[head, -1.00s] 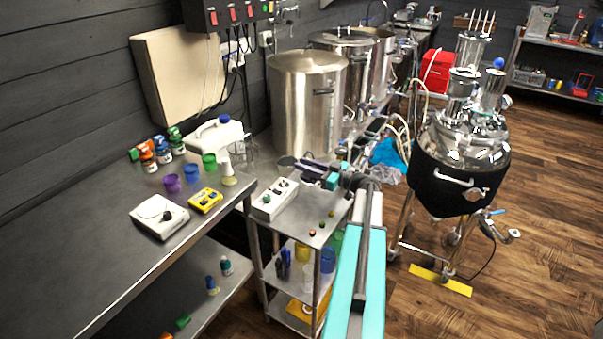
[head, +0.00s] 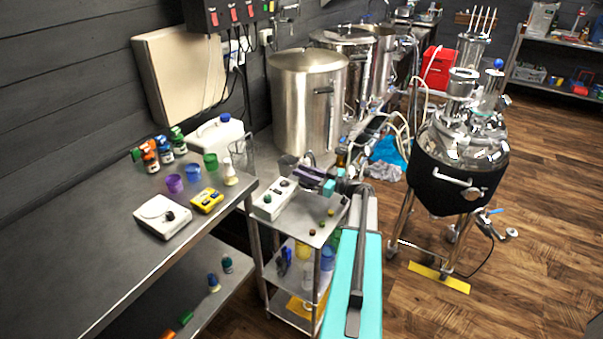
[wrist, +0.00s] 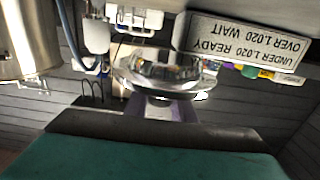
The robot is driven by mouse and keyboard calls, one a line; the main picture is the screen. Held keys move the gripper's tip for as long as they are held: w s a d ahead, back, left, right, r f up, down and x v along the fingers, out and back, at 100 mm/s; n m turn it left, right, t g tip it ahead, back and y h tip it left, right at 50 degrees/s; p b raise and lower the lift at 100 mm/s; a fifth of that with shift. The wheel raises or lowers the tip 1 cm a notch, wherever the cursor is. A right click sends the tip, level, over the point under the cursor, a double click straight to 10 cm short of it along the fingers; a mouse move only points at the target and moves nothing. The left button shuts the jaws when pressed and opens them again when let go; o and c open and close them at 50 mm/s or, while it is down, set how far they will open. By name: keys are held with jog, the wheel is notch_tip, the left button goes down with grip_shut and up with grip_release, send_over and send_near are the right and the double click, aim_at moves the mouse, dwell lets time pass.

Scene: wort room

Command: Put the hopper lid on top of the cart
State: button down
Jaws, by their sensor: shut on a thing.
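The hopper lid (wrist: 165,72) is a shiny, round metal piece held in front of my gripper (wrist: 163,104) in the wrist view. The pale purple fingers are shut on its near side. In the head view my gripper (head: 299,171) is above the back of the small metal cart, and the lid is hard to make out there. The cart's top (head: 294,224) is a flat steel shelf. The gap between lid and cart top cannot be judged exactly.
A white control box (head: 275,199) stands on the cart's left side; several small coloured knobs sit at its right. A steel workbench (head: 95,233) is at the left, a tall steel pot (head: 303,100) behind, and a jacketed vessel (head: 455,170) at the right.

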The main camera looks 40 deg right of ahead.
jog(key=shift+s+a+f+b, duration=0.15)
jog(key=shift+f+b, duration=0.65)
jog(key=shift+b, duration=0.7)
jog(key=c, duration=1.5)
grip_release()
jog(key=shift+r+p, duration=0.5)
jog(key=shift+p, duration=0.8)
jog(key=shift+r, duration=0.15)
jog(key=shift+s+d, duration=0.2)
jog(key=shift+s, duration=0.05)
jog(key=shift+b+v, duration=1.85)
jog(key=shift+v, duration=3.8)
jog(key=shift+w+r, duration=0.1)
jog(key=shift+r, duration=0.15)
